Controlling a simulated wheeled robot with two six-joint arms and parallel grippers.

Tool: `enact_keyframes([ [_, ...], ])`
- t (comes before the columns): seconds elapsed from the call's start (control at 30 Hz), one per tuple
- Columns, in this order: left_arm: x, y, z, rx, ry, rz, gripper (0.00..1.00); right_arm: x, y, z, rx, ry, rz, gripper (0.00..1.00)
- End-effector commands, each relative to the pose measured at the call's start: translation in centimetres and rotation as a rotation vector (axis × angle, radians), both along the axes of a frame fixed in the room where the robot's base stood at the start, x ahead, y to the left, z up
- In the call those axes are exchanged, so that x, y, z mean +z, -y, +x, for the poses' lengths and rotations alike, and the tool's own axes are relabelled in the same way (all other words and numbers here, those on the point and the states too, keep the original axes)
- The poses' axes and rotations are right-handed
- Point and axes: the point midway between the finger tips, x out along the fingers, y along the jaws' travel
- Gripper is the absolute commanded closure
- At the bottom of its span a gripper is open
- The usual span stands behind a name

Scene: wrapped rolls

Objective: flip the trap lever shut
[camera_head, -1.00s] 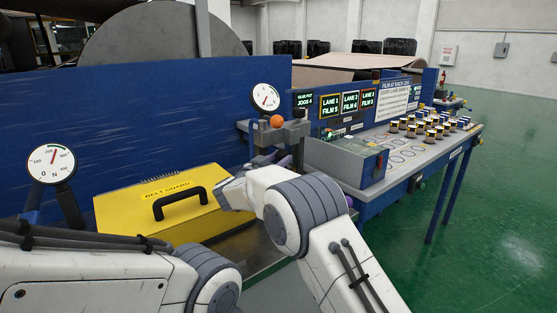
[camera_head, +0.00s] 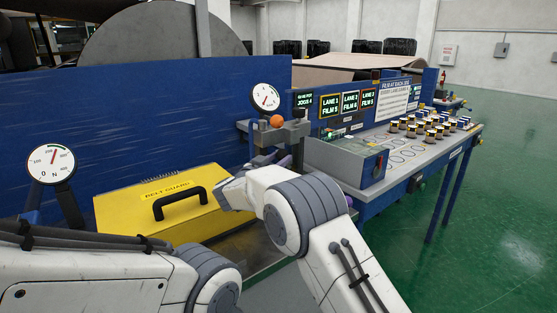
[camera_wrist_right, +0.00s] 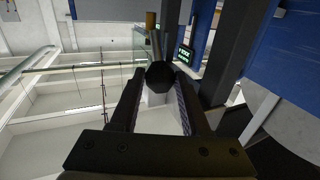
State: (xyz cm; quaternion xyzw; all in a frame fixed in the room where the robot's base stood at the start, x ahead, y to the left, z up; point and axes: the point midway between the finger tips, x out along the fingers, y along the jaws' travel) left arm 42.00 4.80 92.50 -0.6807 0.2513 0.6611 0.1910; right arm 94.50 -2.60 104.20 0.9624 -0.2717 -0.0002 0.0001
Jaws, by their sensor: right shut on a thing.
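My right gripper (camera_head: 276,160) reaches the grey post assembly beyond the yellow belt guard; its own wrist hides much of it. In the right wrist view my right gripper (camera_wrist_right: 158,95) has its two fingers on either side of a dark rod with a round black end (camera_wrist_right: 160,76), and it is shut on this rod. The rod looks like the trap lever, but the head view does not show it clearly. An orange ball (camera_head: 277,121) sits on top of the grey post block (camera_head: 285,134). My left arm shows at the lower left; its gripper is out of view.
The yellow belt guard (camera_head: 158,205) with a black handle lies left of my right wrist. A dial gauge (camera_head: 265,97) stands by the post, another (camera_head: 50,164) at far left. A control bench (camera_head: 372,160) with lane screens and several small rolls extends right.

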Motion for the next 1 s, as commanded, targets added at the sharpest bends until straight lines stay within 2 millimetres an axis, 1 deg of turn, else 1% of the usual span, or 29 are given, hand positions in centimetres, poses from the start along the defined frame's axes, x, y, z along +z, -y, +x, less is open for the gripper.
enact_keyframes([
  [0.43,-0.1,0.0,0.0,0.000,0.000,0.000,0.50,-0.1,-0.2,0.0,0.003,0.003,-0.003,1.00],
  [0.6,-1.8,0.0,0.0,0.000,0.000,0.000,0.50,-1.5,-0.7,-0.4,0.003,0.065,-0.097,1.00],
  [0.7,-2.8,0.0,0.0,0.000,0.000,0.000,0.50,-1.9,-1.0,-0.6,0.003,0.113,-0.161,1.00],
  [0.8,-3.1,0.0,0.0,0.000,0.000,0.000,0.50,-1.8,-1.2,-0.7,0.004,0.142,-0.195,1.00],
  [1.0,-2.9,0.0,0.0,0.000,0.000,0.000,0.50,-1.5,-1.2,-0.8,0.004,0.149,-0.201,1.00],
])
